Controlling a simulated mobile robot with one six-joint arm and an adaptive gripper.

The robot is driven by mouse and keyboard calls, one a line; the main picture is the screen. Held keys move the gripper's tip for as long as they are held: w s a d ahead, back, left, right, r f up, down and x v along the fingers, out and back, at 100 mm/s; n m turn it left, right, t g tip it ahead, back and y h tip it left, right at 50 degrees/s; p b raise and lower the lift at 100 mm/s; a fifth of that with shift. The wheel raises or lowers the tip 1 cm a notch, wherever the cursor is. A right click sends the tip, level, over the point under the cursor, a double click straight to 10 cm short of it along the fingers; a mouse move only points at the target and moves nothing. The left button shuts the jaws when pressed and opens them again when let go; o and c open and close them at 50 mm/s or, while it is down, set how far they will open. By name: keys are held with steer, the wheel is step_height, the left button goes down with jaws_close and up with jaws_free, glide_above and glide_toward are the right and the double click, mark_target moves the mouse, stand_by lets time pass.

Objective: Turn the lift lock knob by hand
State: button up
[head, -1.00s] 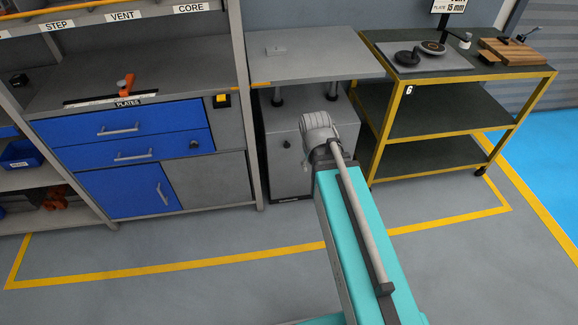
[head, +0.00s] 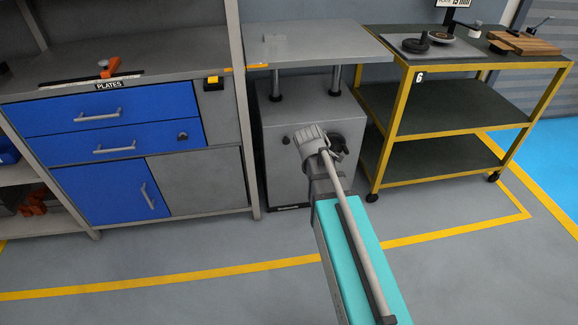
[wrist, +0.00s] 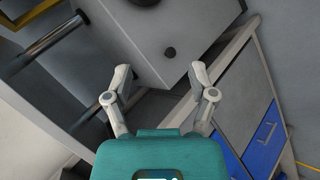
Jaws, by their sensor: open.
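The lift is a grey cabinet (head: 283,168) with a flat top plate (head: 322,44) on shiny columns. A small black knob (head: 285,139) is on the upper left of its front. A larger dark part sits farther right, partly covered by my arm. No label shows which is the lock knob. In the wrist view the small knob (wrist: 169,52) is beyond my gripper (wrist: 160,76), in the gap between the fingertips and apart from them. The larger dark part (wrist: 145,2) is cut off at the top edge. My gripper is open and empty; the head view hides its fingers.
A bench with blue drawers (head: 115,120) stands close left of the lift. A yellow-framed cart (head: 400,130) with a wooden block (head: 525,43) on top stands close right. The floor in front is clear, with a yellow line (head: 200,275).

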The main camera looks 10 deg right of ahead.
steer(key=w+f+n+t+b, duration=0.5)
steer(key=w+f+n+b, duration=0.4)
steer(key=b, duration=0.6)
steer(key=n+t+y+b, duration=0.45)
steer(key=n+b, duration=0.45)
steer(key=b, duration=0.6)
glide_toward(286, 142)
steer(key=w, duration=0.1)
steer(key=shift+w+a+f+h, duration=0.15)
steer(key=shift+h, duration=0.3)
steer(key=shift+w, duration=0.2)
steer(key=shift+w, duration=3.5)
steer(key=shift+w, duration=0.35)
steer(key=c, duration=0.8)
steer(key=shift+c, duration=0.2)
